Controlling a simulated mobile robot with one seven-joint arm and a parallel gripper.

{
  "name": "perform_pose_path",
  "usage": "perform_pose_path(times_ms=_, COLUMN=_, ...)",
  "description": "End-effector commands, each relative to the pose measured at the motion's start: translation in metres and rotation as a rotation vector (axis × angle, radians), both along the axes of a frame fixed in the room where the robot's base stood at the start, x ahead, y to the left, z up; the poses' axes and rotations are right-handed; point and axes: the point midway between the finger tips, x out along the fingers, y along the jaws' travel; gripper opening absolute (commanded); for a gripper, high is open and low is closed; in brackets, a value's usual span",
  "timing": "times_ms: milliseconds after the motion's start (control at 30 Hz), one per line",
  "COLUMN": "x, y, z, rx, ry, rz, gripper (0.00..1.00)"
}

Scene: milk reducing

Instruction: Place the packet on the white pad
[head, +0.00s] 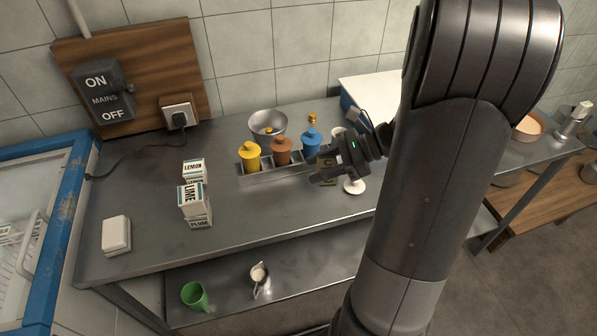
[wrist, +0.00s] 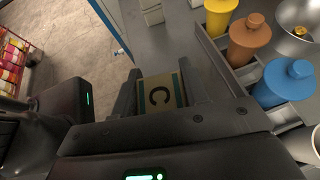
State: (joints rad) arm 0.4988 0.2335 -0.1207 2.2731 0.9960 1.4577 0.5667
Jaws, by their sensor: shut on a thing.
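My gripper (head: 329,176) is shut on a tan packet (head: 326,163) marked with a C. In the wrist view the packet (wrist: 161,93) shows between the two fingers of my gripper (wrist: 160,90), with a teal edge. In the head view it is held over the counter, just right of the row of coloured bottles. A white rounded block (head: 116,235), which may be the white pad, lies at the counter's front left, well away from my gripper. A small round white disc (head: 354,186) lies close to the right of my gripper.
A rack with yellow (head: 251,157), brown (head: 281,150) and blue (head: 311,142) bottles stands left of my gripper. Stacked cartons (head: 194,197) stand between the rack and the white block. A metal bowl (head: 268,123) is behind. The counter's front middle is clear.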

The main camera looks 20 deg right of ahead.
Motion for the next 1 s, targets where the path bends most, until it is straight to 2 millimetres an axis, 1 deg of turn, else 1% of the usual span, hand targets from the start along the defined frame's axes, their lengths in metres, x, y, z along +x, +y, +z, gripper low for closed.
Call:
perform_pose_path(times_ms=100, x=-0.004, y=-0.009, z=0.006, rx=-0.001, ry=0.000, rz=-0.001, gripper=0.17)
perform_pose_path(times_ms=267, x=-0.005, y=-0.011, z=0.008, rx=0.000, ry=0.000, rz=0.001, gripper=0.17)
perform_pose_path(times_ms=367, x=-0.001, y=-0.006, z=0.008, rx=0.000, ry=0.000, rz=0.008, gripper=0.17)
perform_pose_path(times_ms=467, x=0.011, y=0.009, z=0.008, rx=0.000, ry=-0.001, rz=0.021, gripper=0.17)
perform_pose_path(times_ms=567, x=0.029, y=0.033, z=0.009, rx=0.000, ry=-0.001, rz=0.042, gripper=0.17)
perform_pose_path(times_ms=667, x=0.048, y=0.064, z=0.010, rx=0.001, ry=-0.001, rz=0.062, gripper=0.17)
perform_pose_path(times_ms=700, x=0.055, y=0.078, z=0.011, rx=0.000, ry=-0.001, rz=0.069, gripper=0.17)
perform_pose_path(times_ms=767, x=0.064, y=0.099, z=0.013, rx=0.000, ry=-0.002, rz=0.081, gripper=0.17)
perform_pose_path(times_ms=800, x=0.070, y=0.113, z=0.014, rx=0.001, ry=-0.001, rz=0.088, gripper=0.17)
perform_pose_path(times_ms=867, x=0.078, y=0.135, z=0.016, rx=0.000, ry=-0.003, rz=0.098, gripper=0.17)
perform_pose_path(times_ms=900, x=0.082, y=0.150, z=0.017, rx=0.001, ry=-0.002, rz=0.105, gripper=0.17)
perform_pose_path(times_ms=967, x=0.088, y=0.173, z=0.019, rx=0.001, ry=-0.002, rz=0.116, gripper=0.17)
perform_pose_path(times_ms=1000, x=0.091, y=0.188, z=0.021, rx=0.001, ry=-0.002, rz=0.121, gripper=0.17)
